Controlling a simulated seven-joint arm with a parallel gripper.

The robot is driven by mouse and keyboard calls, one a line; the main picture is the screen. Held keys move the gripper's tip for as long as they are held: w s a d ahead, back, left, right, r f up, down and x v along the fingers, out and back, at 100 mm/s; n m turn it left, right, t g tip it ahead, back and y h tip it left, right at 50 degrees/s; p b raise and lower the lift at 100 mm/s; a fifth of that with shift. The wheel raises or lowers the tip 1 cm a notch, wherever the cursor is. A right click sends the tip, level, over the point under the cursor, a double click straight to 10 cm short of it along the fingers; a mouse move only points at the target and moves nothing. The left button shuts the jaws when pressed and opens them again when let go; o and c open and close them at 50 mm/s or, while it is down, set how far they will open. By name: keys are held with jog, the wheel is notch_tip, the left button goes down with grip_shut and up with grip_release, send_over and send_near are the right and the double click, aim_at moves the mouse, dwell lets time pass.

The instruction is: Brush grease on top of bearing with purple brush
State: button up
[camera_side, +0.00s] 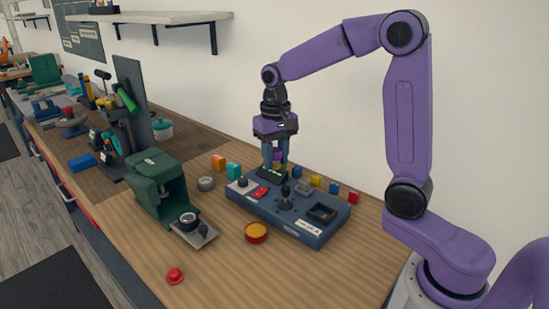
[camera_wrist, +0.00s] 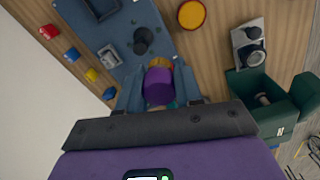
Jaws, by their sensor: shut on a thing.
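My gripper (camera_side: 275,160) is shut on the purple brush (camera_wrist: 158,88), above the back left part of the blue control panel. The brush shows between the fingers in the wrist view, with a yellow-orange part beyond its purple end; its tip is hard to make out. In the side view the fingers mostly hide it. A dark ring that looks like the bearing (camera_side: 188,219) sits on a small grey plate before the green press; it also shows in the wrist view (camera_wrist: 254,57). A red-rimmed dish of orange-yellow grease (camera_side: 256,232) stands on the table, apart from the brush.
The blue panel (camera_side: 270,216) carries a joystick (camera_side: 285,200) and buttons. The green press (camera_side: 155,185) stands left of it. Several coloured blocks (camera_side: 316,181) line its back. A grey round part (camera_side: 206,184) and a red button (camera_side: 175,275) lie on the table. The front table is mostly clear.

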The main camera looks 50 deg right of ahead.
jog(key=w+a+f+n, duration=0.2)
jog(key=w+a+n, duration=0.2)
jog(key=w+a, duration=0.4)
jog(key=n, duration=0.5)
send_over(192, 221)
notch_tip(192, 221, down, 4)
jog(key=shift+s+a+f, duration=0.1)
jog(key=shift+s+f, duration=0.05)
jog(key=shift+f, duration=1.5)
jog(key=shift+s+f, duration=0.15)
jog(key=shift+f, duration=1.5)
jog(key=shift+w+f, duration=0.55)
jog(key=shift+f, duration=0.05)
jog(key=shift+w, duration=1.35)
jog(key=shift+s, duration=1.8)
jog(key=shift+s+r, duration=0.1)
jog(key=shift+r, duration=0.15)
notch_tip(192, 221, up, 8)
jog(key=shift+f, duration=0.15)
